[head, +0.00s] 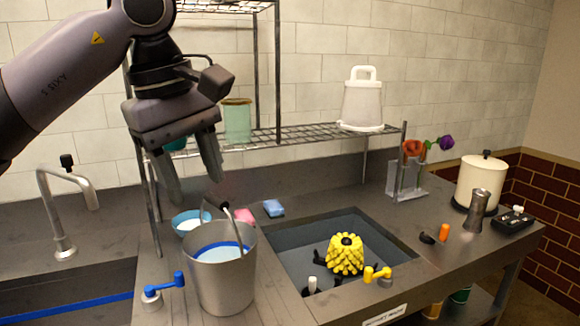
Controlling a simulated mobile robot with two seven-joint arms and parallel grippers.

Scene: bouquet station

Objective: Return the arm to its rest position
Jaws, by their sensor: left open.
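My left gripper (193,178) is in the head view, with its arm coming in from the upper left. Its fingers point down, are apart and hold nothing. It hangs above the counter, over and slightly left of a metal bucket (222,280) with a raised handle and a blue ring inside. I cannot tell the exact gap between the fingertips and the handle. My right gripper is not in view.
A wire shelf (300,133) stands behind the gripper, holding a white container (362,104) and a green jar (237,120). A sink (310,243) holds a yellow knobbly object (345,254). Flowers (413,148), a cream pot (480,183) and a faucet (62,215) stand on the counter (420,215).

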